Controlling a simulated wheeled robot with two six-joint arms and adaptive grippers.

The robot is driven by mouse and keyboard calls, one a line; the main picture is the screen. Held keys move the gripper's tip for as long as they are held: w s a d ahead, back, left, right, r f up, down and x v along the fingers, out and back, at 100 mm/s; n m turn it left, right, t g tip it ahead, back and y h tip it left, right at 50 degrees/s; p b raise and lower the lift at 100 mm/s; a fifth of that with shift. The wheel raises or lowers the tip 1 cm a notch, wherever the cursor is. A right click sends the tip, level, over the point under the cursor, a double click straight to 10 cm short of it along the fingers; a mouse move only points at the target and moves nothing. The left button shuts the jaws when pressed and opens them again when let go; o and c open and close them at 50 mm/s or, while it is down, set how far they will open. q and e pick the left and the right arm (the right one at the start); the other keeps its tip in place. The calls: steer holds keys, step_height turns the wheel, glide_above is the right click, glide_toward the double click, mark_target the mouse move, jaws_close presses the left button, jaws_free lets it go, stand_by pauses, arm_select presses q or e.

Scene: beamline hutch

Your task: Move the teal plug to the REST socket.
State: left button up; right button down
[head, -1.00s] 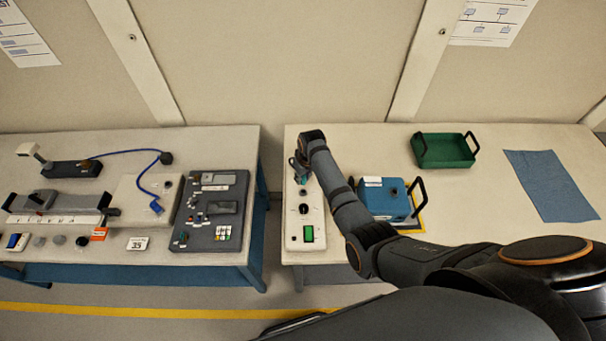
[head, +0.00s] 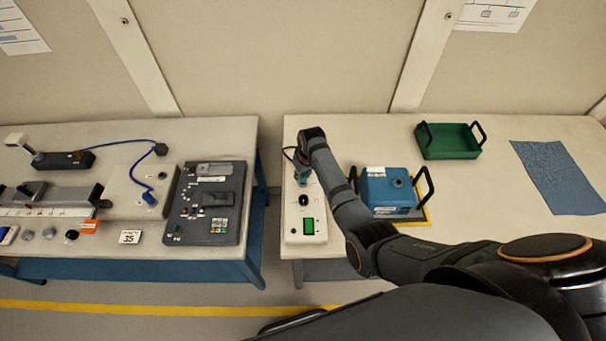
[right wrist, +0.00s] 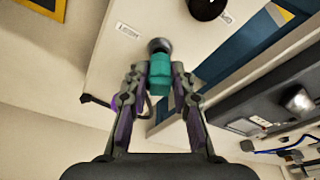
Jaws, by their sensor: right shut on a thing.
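The teal plug (right wrist: 160,74) is between the fingers of my right gripper (right wrist: 158,82) in the right wrist view, and the fingers are closed on its sides. It also shows as a small teal patch under the gripper (head: 303,168) in the head view (head: 303,179). Its far end overlaps a round grey metal socket (right wrist: 159,45) on the white panel box (head: 316,238). I cannot tell whether it is inside or just above that socket. A dark cable loops beside the gripper. The label by the socket is too small to read. My left gripper is not in view.
A blue case (head: 388,190) with black handles stands close right of my forearm. A green tray (head: 448,142) and a blue cloth (head: 558,177) lie farther right. A gap separates the left table.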

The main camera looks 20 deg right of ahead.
steer(key=shift+f+b, duration=0.35)
steer(key=shift+f, duration=0.25)
stand_by(0.4)
steer(key=c, duration=1.1)
jaws_free()
steer(key=shift+o, duration=0.2)
step_height(320, 180, up, 12)
steer(key=s, duration=0.2)
steer(key=shift+s+d, duration=0.15)
steer(key=shift+d, duration=0.2)
steer(key=shift+s+f, duration=0.1)
steer(key=shift+f, duration=0.05)
